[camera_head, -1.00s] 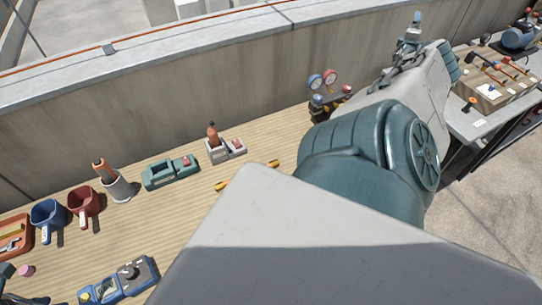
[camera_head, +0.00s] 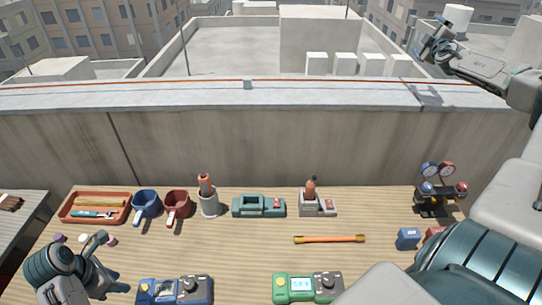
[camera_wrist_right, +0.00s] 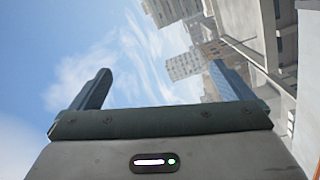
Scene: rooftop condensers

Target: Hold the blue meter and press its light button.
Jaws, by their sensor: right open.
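The blue meter (camera_head: 175,290) lies on the wooden table at the bottom of the head view, its lower edge cut off by the frame. It has a dark dial on its right part and a small screen on its left. I cannot make out which of its small marks is the light button. My left gripper (camera_head: 112,264) is just left of the meter, its fingers apart and nothing seen between them. My right gripper (camera_head: 436,42) is raised high at the upper right, beyond the table. In the right wrist view its fingers (camera_wrist_right: 160,88) are wide apart against sky.
A green meter (camera_head: 307,287) lies right of the blue one.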

